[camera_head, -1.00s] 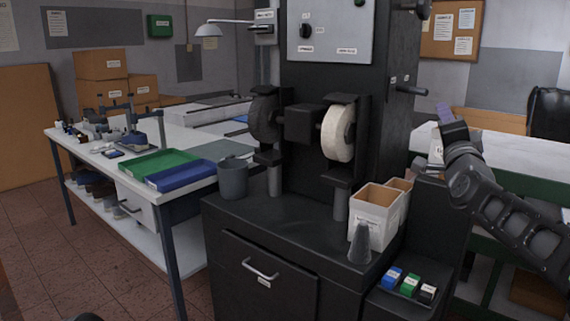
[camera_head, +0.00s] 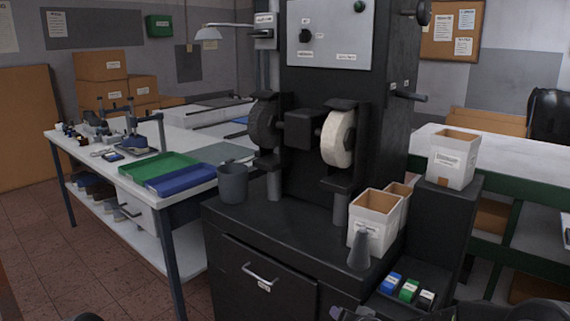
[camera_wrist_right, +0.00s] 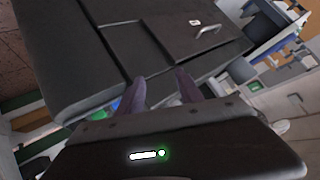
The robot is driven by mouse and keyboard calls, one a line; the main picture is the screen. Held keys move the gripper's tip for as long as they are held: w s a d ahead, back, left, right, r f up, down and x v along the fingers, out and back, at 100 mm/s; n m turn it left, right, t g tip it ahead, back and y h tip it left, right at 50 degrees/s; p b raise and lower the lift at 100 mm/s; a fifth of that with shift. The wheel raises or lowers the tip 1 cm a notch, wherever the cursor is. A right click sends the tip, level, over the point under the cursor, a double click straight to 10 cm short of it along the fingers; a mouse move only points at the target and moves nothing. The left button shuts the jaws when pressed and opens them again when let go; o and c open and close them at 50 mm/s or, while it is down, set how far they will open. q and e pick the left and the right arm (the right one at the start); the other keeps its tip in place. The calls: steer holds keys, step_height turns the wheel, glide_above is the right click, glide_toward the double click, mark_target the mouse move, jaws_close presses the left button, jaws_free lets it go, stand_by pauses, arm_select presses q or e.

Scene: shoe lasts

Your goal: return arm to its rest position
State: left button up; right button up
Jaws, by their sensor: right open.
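My right gripper (camera_wrist_right: 161,88) is open in the right wrist view. Its two dark purple fingers are spread with nothing between them, in front of the black machine cabinet (camera_wrist_right: 80,55). My left gripper is not in view; a small dark shape at the bottom left corner is too cut off to tell.
The black grinding machine (camera_head: 240,225) fills the middle. White boxes (camera_head: 372,238) stand on it, and another white box (camera_head: 452,160) sits on a black pedestal at right. A shelf with small coloured blocks (camera_head: 408,290) is close to my right arm. A workbench (camera_head: 90,150) stands left.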

steer(key=s+a+f+n+g+p, duration=0.1)
steer(key=s+a+f+n+g, duration=0.15)
steer(key=s+f, duration=0.8)
steer(key=s+a+f+g+p, duration=0.1)
steer(key=s+a+f+g, duration=0.1)
steer(key=s, duration=0.6)
steer(key=s+a+f+g+y+p, duration=0.1)
steer(key=s+f+g, duration=0.2)
steer(key=s, duration=0.6)
steer(key=s+a+f+g+y+p, duration=0.1)
steer(key=s+a+f+g, duration=0.1)
steer(key=s+f, duration=0.4)
steer(key=s+g, duration=0.1)
steer(key=s, duration=0.2)
steer(key=shift+s+a+f+p, duration=0.25)
steer(key=shift+a+p, duration=0.05)
steer(key=shift+a, duration=0.05)
